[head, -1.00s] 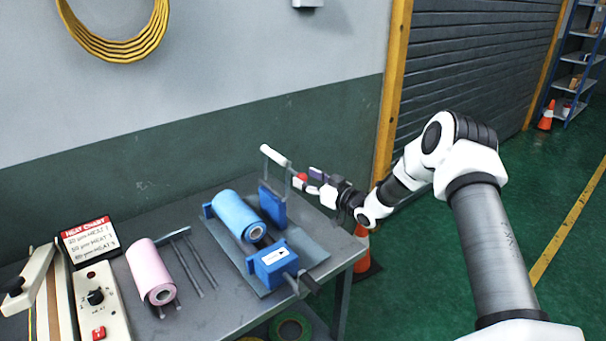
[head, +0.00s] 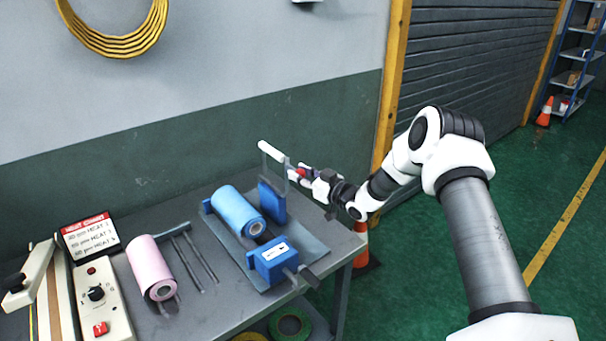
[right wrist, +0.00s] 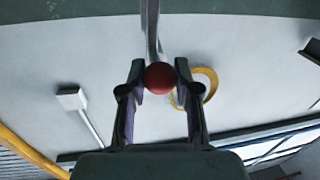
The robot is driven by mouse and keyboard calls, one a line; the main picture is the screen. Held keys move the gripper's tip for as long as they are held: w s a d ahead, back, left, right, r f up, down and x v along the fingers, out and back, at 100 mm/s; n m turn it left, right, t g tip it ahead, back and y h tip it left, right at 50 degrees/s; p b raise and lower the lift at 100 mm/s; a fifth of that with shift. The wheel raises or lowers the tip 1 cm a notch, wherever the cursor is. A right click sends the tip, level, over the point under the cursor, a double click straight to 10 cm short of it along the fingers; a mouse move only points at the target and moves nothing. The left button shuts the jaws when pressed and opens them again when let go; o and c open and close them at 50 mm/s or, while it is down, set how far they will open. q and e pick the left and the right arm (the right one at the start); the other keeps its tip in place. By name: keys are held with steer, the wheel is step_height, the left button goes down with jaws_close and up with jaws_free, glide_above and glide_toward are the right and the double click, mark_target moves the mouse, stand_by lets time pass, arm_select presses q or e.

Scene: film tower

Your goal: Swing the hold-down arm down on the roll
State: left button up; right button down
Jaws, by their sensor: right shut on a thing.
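The blue film roll (head: 238,211) lies in the blue film stand (head: 273,262) on the grey bench. The hold-down arm (head: 272,152) is raised at the back of the stand, with its white roller bar up above the roll and apart from it. My right gripper (head: 298,173) is at the arm's red ball knob. In the right wrist view the red knob (right wrist: 158,78) sits between the two fingertips, and the gripper (right wrist: 160,85) is shut on it. A metal rod runs up from the knob. My left gripper is not in view.
A pink roll (head: 150,267) lies on a rack left of the stand. A heat chart (head: 90,237) and a control box (head: 98,298) stand further left. An orange cone (head: 361,246) is on the floor right of the bench. The wall is behind.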

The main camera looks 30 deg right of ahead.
steer(key=shift+s+a+f+n+g+h+b, duration=0.15)
steer(key=shift+a+f+n+h+b, duration=0.45)
steer(key=shift+a+f+n+b, duration=1.6)
steer(key=shift+s+a+f+n+g+h+b, duration=0.1)
steer(key=shift+a+f+n+g+h+b, duration=0.35)
steer(key=shift+a+n+b, duration=2.05)
steer(key=shift+s+a+f+n+h+b, duration=0.1)
steer(key=shift+a+f+n+h+b, duration=1)
steer(key=shift+n, duration=2.5)
steer(key=shift+a+f+y+p, duration=0.3)
steer(key=shift+f+y+p, duration=0.1)
steer(key=shift+p, duration=0.1)
